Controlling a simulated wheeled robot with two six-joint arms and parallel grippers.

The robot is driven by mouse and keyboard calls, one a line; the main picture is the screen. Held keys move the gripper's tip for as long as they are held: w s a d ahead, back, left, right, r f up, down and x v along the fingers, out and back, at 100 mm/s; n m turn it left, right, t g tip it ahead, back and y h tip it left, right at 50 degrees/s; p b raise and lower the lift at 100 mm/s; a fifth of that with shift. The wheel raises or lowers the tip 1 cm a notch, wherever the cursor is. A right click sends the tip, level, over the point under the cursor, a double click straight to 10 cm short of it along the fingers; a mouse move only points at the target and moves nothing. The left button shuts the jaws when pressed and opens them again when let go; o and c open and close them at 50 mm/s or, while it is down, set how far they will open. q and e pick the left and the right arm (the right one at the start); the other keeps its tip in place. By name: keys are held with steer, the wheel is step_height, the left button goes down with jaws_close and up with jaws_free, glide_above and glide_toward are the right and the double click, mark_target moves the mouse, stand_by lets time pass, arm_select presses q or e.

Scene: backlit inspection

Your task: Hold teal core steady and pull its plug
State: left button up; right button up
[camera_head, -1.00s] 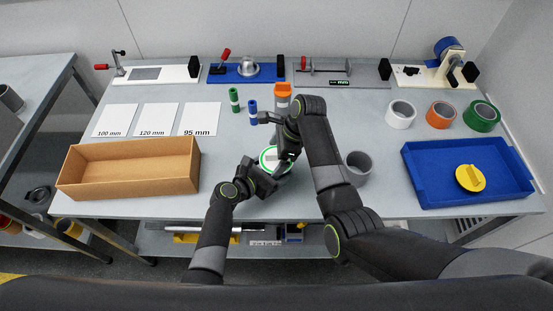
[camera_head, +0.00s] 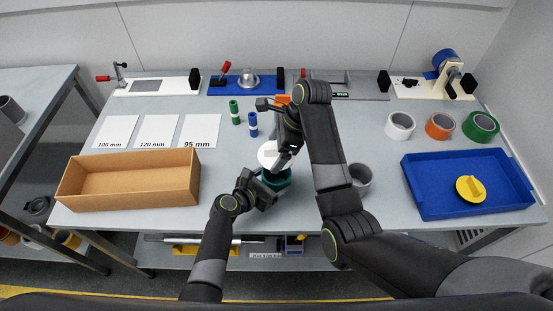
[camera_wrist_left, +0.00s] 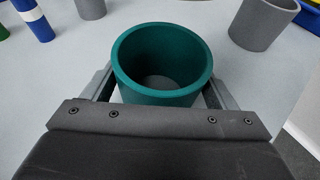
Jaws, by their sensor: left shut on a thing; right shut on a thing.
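The teal core (camera_head: 279,185) stands upright on the table near the front edge. My left gripper (camera_head: 266,187) is shut around its sides. The left wrist view shows the teal core (camera_wrist_left: 162,87) between the two fingers (camera_wrist_left: 160,98), its top open and its inside empty. A white round plug (camera_head: 268,154) is above and slightly left of the core, clear of its mouth, tilted. My right gripper (camera_head: 281,156) is shut on the plug; its fingers partly hide it.
A grey core (camera_head: 360,179) stands just right of the teal core. A cardboard box (camera_head: 128,204) is at left, and a blue tray (camera_head: 425,205) with a yellow plug (camera_head: 470,189) at right. Small green (camera_head: 234,112) and blue (camera_head: 252,124) cylinders stand behind.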

arm_select(q)
steer(key=shift+f, duration=0.2)
arm_select(e)
steer(key=shift+r, duration=1)
arm_select(q)
steer(key=o, duration=0.8)
steer(key=shift+o, duration=1.3)
steer(key=shift+w, duration=0.1)
arm_select(e)
steer(key=shift+w+f, duration=0.1)
steer(key=shift+w, duration=0.05)
